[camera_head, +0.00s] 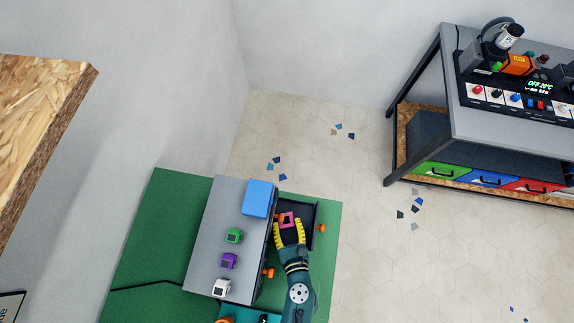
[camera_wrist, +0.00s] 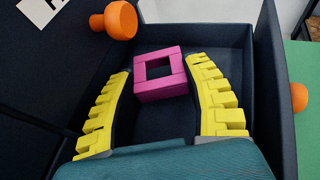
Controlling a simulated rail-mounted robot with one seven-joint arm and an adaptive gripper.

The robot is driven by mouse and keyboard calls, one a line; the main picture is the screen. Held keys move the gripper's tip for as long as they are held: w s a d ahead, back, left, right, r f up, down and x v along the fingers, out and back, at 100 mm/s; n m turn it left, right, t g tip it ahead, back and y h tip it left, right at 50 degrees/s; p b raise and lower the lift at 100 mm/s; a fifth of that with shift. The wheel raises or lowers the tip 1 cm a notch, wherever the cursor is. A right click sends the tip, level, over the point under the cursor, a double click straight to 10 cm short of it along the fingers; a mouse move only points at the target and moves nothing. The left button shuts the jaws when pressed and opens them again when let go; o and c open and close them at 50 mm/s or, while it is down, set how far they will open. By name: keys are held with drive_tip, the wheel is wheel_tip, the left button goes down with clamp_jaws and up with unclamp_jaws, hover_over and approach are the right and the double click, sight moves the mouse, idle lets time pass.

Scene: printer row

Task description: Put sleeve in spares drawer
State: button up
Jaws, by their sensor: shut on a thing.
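The sleeve is a magenta square ring with a square hole (camera_wrist: 178,88), seen in the wrist view between the fingertips of my gripper (camera_wrist: 165,72). The yellow ribbed fingers are shut on it from both sides. In the head view the sleeve (camera_head: 294,219) shows at the tips of my gripper (camera_head: 287,222). Both are over the open dark drawer (camera_head: 311,212), which is pulled out from the grey cabinet (camera_head: 209,246). The wrist view shows the drawer's dark walls (camera_wrist: 225,38) around the sleeve and fingers. I cannot tell whether the sleeve touches the drawer floor.
A blue box (camera_head: 257,198) and green (camera_head: 234,236), purple (camera_head: 229,261) and white (camera_head: 221,287) small items stand on the cabinet top. Another orange knob (camera_wrist: 120,20) sticks out beside the drawer. A bench (camera_head: 500,125) with coloured drawers stands at right.

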sight(287, 225)
drive_tip(key=shift+s+f, duration=0.1)
drive_tip(key=shift+f, duration=0.45)
drive_tip(key=o, duration=0.7)
drive_tip(key=shift+o, duration=0.2)
drive_tip(key=shift+f+b, duration=0.15)
drive_tip(key=shift+b, duration=0.15)
drive_tip(key=shift+r, duration=0.2)
drive_tip(key=shift+r+p, duration=0.65)
drive_tip(key=shift+p, duration=0.05)
drive_tip(key=v, duration=0.4)
drive_tip(key=shift+s+d+f+b, duration=0.1)
drive_tip(key=shift+s+b, duration=0.15)
drive_tip(key=shift+b, duration=0.15)
drive_tip(key=shift+s+r, duration=0.35)
drive_tip(key=shift+s, duration=0.1)
drive_tip(key=shift+d, duration=0.1)
drive_tip(key=shift+w+r, duration=0.1)
